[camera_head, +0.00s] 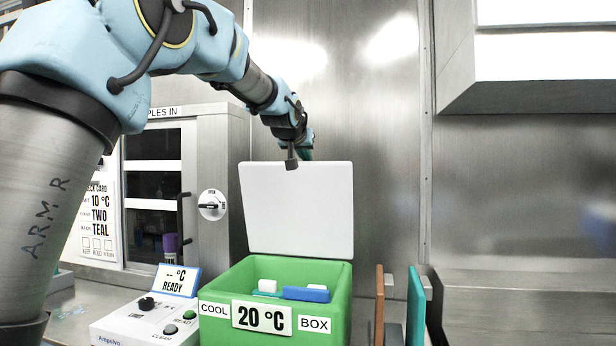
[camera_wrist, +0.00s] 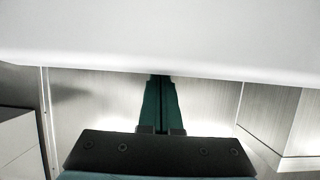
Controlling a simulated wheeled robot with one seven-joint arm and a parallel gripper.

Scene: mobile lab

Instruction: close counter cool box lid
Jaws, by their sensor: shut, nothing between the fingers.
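The green cool box (camera_head: 217,285) stands on the counter with a "20 °C" label on its front. Its white lid (camera_head: 297,210) is open and stands nearly upright at the back of the box. Blue and white items (camera_head: 306,294) lie inside the box.
A white control unit (camera_head: 140,322) with a small display (camera_head: 177,280) stands left of the box. Brown (camera_head: 379,300) and teal (camera_head: 415,305) upright panels stand close on its right. A cabinet (camera_head: 225,160) is behind left; a metal wall is behind.

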